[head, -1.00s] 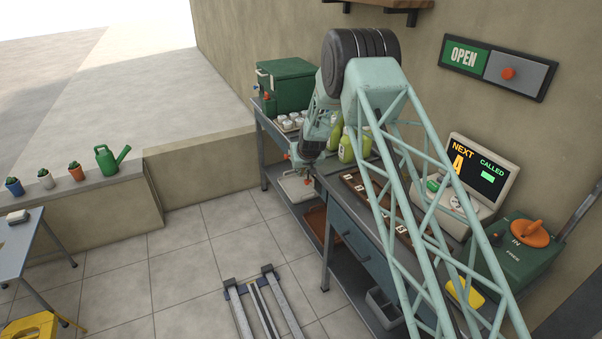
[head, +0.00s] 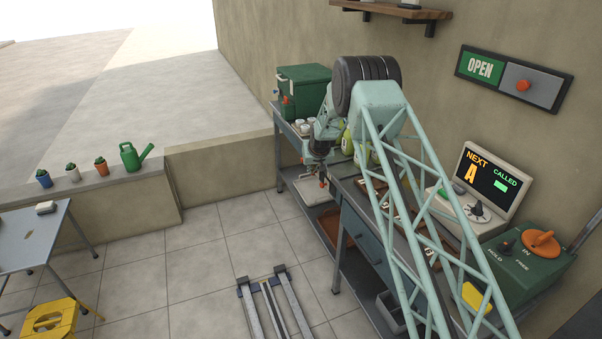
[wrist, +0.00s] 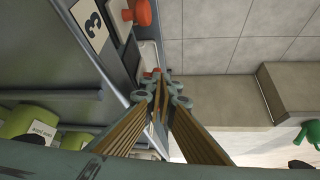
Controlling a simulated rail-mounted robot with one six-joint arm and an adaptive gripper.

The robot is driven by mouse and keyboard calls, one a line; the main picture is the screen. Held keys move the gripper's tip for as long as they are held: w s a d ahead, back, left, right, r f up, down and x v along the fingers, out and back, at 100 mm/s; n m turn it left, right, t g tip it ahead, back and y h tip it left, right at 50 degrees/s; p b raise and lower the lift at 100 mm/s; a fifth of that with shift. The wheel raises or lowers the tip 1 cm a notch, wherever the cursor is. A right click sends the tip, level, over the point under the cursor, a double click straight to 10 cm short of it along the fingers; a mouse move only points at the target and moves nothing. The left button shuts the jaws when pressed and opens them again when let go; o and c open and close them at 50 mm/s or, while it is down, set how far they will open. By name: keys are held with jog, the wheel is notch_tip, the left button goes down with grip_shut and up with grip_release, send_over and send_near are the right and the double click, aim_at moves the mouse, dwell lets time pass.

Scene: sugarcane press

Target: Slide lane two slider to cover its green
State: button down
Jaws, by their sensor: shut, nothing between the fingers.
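My gripper (head: 322,178) is at the front edge of the workbench, near its far end. In the wrist view its fingers (wrist: 163,88) are together with nothing between them. Just beyond the fingertips is a light panel with a small red-orange part (wrist: 150,74), partly hidden by the fingers. Farther up that edge are a larger red-orange knob (wrist: 142,12) on a pale plate and a white card marked 3 (wrist: 92,24). I cannot tell which part is the lane two slider, and no lane green is clearly visible. Contact with the red-orange part cannot be told.
Green bottles (wrist: 25,122) stand on the bench. A green box (head: 303,92) is at its far end. A screen (head: 490,180) and a green switch box (head: 525,262) stand nearer. An OPEN sign (head: 480,67) with a red-knobbed grey slider hangs on the wall.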

jog(key=shift+w, duration=0.1)
jog(key=shift+r, duration=0.1)
dwell(0.5)
jog(key=p+v, duration=0.2)
jog(key=v, duration=1.1)
jog(key=shift+s, duration=0.55)
jog(key=shift+d, duration=0.1)
jog(key=shift+r, duration=0.15)
